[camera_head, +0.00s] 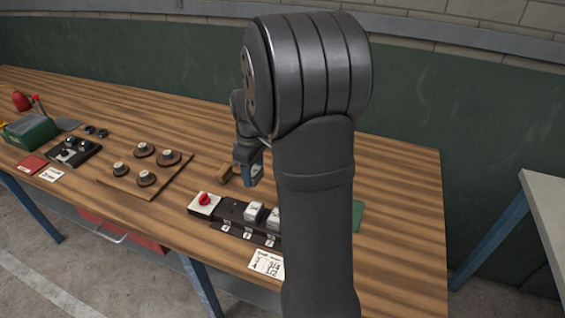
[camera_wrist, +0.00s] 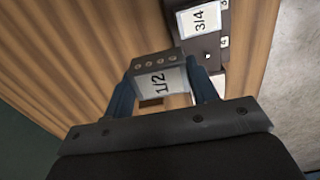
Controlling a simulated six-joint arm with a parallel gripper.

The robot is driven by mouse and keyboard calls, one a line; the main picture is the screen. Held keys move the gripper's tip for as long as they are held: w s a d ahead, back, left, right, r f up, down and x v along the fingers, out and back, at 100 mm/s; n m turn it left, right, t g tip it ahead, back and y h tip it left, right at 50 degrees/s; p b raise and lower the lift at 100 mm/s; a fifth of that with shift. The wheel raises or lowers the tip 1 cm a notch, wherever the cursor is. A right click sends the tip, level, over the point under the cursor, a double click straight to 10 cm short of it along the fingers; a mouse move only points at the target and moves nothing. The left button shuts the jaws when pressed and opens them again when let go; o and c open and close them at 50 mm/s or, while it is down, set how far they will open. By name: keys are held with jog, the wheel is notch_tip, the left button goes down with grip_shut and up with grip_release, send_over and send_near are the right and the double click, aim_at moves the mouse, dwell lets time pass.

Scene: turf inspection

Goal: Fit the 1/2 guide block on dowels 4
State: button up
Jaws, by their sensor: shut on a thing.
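My gripper (camera_wrist: 163,82) is shut on the 1/2 guide block (camera_wrist: 157,84), a grey block with a white face marked 1/2 and a row of small holes along one edge. The blue fingers grip it from both sides. In the head view my gripper (camera_head: 250,172) is above the table, behind the dark rail (camera_head: 236,211); the held block cannot be made out there. White-faced blocks sit on the rail (camera_head: 254,212); the wrist view shows one marked 3/4 (camera_wrist: 199,20). Small number tags run along the rail's front. Dowels 4 cannot be made out; my arm hides the rail's right part.
A red knob on a white box (camera_head: 205,204) stands at the rail's left end. A printed card (camera_head: 267,264) lies in front. A wooden board with round knobbed pieces (camera_head: 146,169) is left. A small brown block (camera_head: 228,174) is near my gripper. The back right of the table is clear.

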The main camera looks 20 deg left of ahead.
jog(key=s+a, duration=0.4)
jog(key=s, duration=0.2)
jog(key=shift+a, duration=0.25)
send_over(234, 209)
jog(key=shift+f, duration=2.95)
jog(key=shift+f, duration=1.1)
jog(key=o, duration=1.1)
jog(key=shift+o, duration=0.2)
